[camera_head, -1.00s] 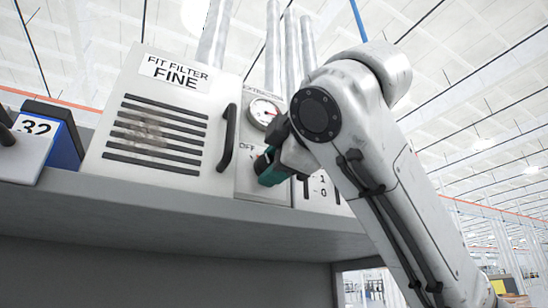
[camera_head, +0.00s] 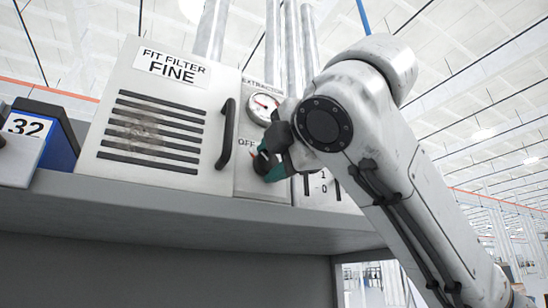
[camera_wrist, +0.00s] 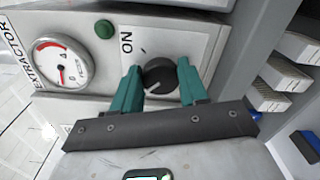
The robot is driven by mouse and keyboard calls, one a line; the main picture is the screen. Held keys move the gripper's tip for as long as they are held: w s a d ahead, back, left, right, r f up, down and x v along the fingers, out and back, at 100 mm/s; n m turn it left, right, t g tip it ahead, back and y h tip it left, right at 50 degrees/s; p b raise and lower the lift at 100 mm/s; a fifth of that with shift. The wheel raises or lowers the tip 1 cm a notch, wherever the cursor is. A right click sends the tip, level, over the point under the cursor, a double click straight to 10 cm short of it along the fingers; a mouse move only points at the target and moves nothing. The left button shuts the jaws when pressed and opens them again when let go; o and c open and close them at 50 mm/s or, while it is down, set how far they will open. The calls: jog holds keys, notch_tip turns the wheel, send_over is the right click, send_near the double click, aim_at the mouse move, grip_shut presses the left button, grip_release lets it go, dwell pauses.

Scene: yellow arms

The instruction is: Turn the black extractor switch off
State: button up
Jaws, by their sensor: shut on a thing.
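The extractor switch is a round black knob (camera_wrist: 160,74) on a pale panel, with an ON label (camera_wrist: 126,42) beside it in the wrist view. A white pointer mark shows at the knob's lower edge. My gripper (camera_wrist: 158,66) has teal fingers, one on each side of the knob, shut on it. In the head view my gripper (camera_head: 268,168) is at the extractor panel (camera_head: 262,188), beside the OFF label (camera_head: 247,143), and covers much of the knob.
A round gauge (camera_wrist: 63,62) with a red needle and a green button (camera_wrist: 105,29) sit near the knob. Left of the panel, in the head view, stands a vented filter box (camera_head: 150,125) with a black handle (camera_head: 227,134). A 1/0 switch panel (camera_head: 330,188) is on the right.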

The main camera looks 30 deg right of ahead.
jog(key=shift+a+f, duration=0.1)
jog(key=shift+f, duration=0.05)
jog(key=o, duration=1.1)
jog(key=shift+c, duration=0.2)
jog(key=s+b, duration=0.3)
jog(key=s, duration=0.7)
jog(key=shift+s, duration=0.4)
